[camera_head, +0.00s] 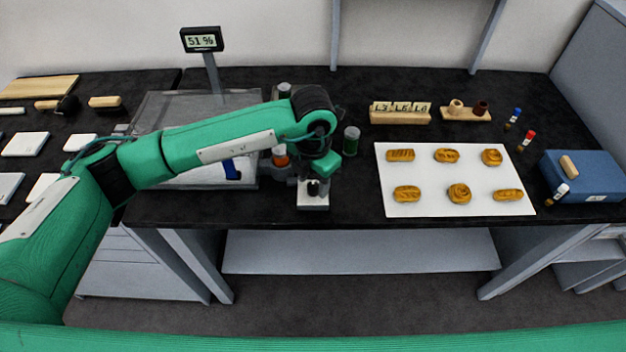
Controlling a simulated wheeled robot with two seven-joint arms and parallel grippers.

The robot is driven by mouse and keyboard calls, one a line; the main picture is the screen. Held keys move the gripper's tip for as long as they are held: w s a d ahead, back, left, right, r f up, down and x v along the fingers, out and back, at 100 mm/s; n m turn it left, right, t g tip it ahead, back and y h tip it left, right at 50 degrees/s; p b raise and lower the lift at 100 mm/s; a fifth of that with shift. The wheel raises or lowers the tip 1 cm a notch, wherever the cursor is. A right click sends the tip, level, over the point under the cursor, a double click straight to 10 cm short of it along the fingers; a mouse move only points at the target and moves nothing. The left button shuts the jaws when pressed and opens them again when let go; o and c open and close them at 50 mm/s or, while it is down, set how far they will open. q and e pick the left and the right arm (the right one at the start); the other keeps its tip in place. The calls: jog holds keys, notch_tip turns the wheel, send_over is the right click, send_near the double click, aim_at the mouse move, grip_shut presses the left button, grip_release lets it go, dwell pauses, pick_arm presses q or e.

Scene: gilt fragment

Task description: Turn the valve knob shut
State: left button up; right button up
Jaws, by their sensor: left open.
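My left arm reaches in from the left, and its gripper (318,182) points down at the front part of the black bench. The gripper is open. Its fingers are small and dark here, and I cannot tell whether they touch anything. A small white block (313,203) shows just below them, near the bench's front edge. I cannot make out the valve knob clearly; the gripper and forearm cover that area. A display on a post (202,40) behind the arm reads 51 %. My right gripper is not in view.
A green-lidded jar (351,141) and an orange jar (280,155) stand close to the gripper. A white board (430,207) with several pastries lies to the right. A blue box (590,170) is at the far right. A grey tray (150,112) lies behind my forearm.

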pick_arm(q)
notch_tip(320, 180, up, 7)
jog(key=shift+r+b, duration=0.1)
jog(key=shift+b, duration=0.65)
notch_tip(320, 180, up, 5)
send_over(313, 185)
jog(key=shift+s+r+b, duration=0.1)
jog(key=shift+r+b, duration=0.3)
jog(key=shift+r, duration=0.1)
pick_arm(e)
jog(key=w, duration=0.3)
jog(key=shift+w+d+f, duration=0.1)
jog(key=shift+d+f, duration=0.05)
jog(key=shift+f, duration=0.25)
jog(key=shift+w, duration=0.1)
